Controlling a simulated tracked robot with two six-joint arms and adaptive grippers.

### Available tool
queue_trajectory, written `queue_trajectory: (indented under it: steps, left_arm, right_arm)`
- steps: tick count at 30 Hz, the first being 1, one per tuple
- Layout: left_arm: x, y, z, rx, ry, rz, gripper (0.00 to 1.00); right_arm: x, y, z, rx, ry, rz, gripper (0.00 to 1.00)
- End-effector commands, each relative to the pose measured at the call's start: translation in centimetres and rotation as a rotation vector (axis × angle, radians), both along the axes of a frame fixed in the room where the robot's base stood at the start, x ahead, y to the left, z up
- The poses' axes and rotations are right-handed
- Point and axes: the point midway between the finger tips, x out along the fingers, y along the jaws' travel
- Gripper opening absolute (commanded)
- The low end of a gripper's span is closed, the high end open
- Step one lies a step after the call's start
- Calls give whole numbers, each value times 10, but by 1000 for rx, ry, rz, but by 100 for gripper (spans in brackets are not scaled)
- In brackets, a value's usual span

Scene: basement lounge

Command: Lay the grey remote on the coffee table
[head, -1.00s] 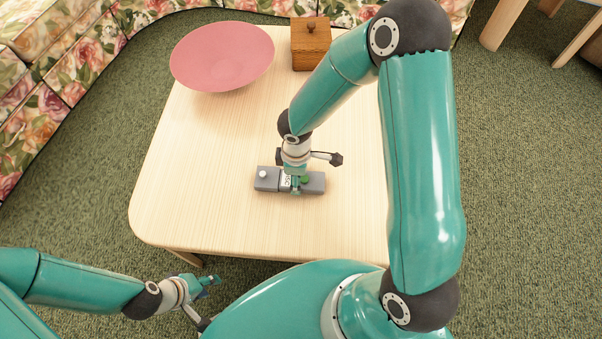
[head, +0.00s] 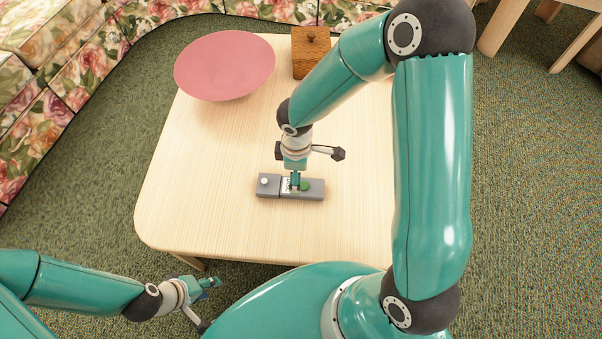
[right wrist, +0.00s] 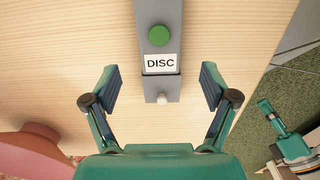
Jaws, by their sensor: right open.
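The grey remote (head: 268,187) lies flat on the pale wooden coffee table (head: 200,190), near its front middle. It has a green button, a white DISC label and a white knob. My right gripper (head: 295,182) is just above the remote. In the right wrist view its two fingers (right wrist: 158,88) stand wide apart, with the remote (right wrist: 172,95) between and beyond them, touching neither. My left gripper (head: 208,283) hangs off the table's front left edge, apart from the remote. Its fingers are too small to tell if they are parted.
A pink bowl (head: 225,66) stands at the table's back left, with a wooden box (head: 310,54) beside it at the back. A floral sofa (head: 60,100) curves around the left and back. The table's left and front parts are clear.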

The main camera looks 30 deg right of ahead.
Motion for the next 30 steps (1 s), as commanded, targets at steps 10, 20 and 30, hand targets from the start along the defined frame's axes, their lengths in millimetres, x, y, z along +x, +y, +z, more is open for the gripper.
queue_trajectory:
  steps: [10,20,30]
  left_arm:
    - [0,0,23,0,0,0,40]
    - [0,0,23,0,0,0,40]
    - [0,0,23,0,0,0,40]
  right_arm:
    - [0,0,55,0,-1,1,85]
    - [0,0,58,0,0,1,85]
    - [0,0,58,0,0,1,85]
